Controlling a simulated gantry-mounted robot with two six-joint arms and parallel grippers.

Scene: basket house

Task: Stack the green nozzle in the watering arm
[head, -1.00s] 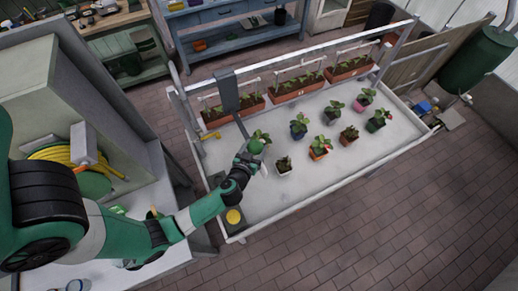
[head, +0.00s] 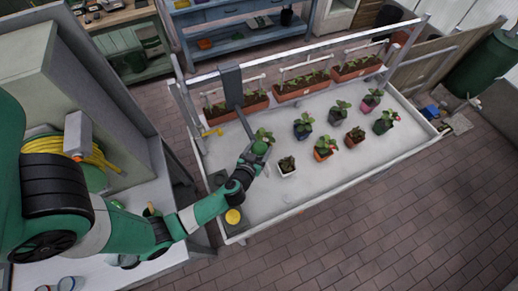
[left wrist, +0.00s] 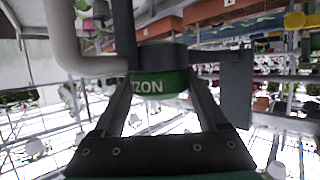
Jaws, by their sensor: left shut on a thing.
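My left gripper (head: 257,156) is shut on the green nozzle (head: 261,147), above the left part of the white planting table. In the left wrist view the green nozzle (left wrist: 160,83), with white lettering, sits between the two fingers of my gripper (left wrist: 160,100). What looks like the grey watering arm (head: 230,85) hangs down toward the nozzle from the rail above. In the left wrist view its dark round end (left wrist: 162,56) is directly above the nozzle. I cannot tell whether they touch or are joined. My right gripper is not in view.
Several small potted plants stand on the white table (head: 330,188), one white pot (head: 287,171) close to my left gripper. Long brown planters (head: 302,90) line the back. A yellow button (head: 233,216) is on the near left corner. A yellow hose (head: 50,146) is at left.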

